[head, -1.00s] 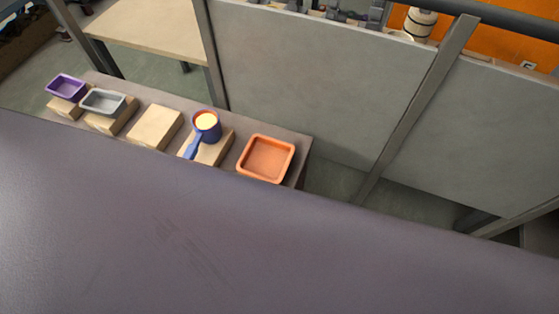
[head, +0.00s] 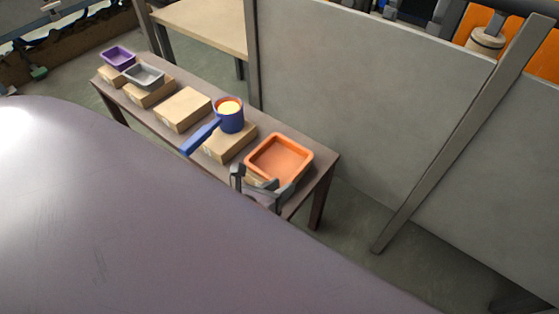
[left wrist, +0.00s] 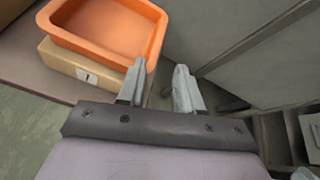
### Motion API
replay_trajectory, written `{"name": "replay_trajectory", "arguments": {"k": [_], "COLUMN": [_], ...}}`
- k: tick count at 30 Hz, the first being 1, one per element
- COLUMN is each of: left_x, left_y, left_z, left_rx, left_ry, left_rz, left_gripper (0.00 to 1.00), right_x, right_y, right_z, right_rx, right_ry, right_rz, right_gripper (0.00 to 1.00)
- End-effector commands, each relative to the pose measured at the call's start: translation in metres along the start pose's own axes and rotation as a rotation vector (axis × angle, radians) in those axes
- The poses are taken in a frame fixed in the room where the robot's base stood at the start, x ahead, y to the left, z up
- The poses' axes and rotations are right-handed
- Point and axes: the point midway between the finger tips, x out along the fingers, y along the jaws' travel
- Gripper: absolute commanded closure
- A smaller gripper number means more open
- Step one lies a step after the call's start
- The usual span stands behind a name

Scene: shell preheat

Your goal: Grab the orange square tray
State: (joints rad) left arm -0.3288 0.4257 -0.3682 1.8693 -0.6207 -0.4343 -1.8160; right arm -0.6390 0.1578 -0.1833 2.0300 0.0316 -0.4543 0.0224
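The orange square tray (head: 279,158) sits at the near right end of a narrow table. In the left wrist view the tray (left wrist: 105,30) rests on a cardboard box (left wrist: 80,68) with a small label. My left gripper (head: 262,182) is at the tray's near edge in the head view. In the left wrist view its two fingers (left wrist: 160,70) are apart with nothing gripped. The left finger overlaps the tray's near right corner, and the right finger is clear of it. I cannot tell whether they touch the tray. My right gripper is not in view.
The table (head: 322,172) also bears a blue handled pot (head: 229,118) with yellowish contents on a box, a bare box (head: 183,109), a grey tray (head: 144,76) and a purple tray (head: 118,57). Grey panels (head: 370,110) stand behind. My own arm covers the lower left.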

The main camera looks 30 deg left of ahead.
Motion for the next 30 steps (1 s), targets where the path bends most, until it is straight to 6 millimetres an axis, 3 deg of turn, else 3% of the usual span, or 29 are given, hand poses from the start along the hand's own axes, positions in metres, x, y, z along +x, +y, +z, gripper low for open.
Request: {"name": "replay_trajectory", "arguments": {"k": [3,9,19,30], "left_x": [0.009,0.014,0.041,0.082], "left_y": [0.005,0.006,0.006,0.007], "left_z": [-0.001,0.001,0.005,0.010], "left_rx": [0.191,0.327,0.337,0.335], "left_ry": [-0.024,-0.040,-0.043,-0.042], "left_rz": [0.002,0.004,0.003,0.003], "left_gripper": [0.65,0.65,0.65,0.65], "right_x": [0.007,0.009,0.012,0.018], "right_y": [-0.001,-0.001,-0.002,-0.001], "right_z": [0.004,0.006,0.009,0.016], "right_rx": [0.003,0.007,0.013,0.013], "right_ry": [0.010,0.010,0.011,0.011], "right_rz": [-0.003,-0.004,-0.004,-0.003], "right_gripper": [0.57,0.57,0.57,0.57]}}
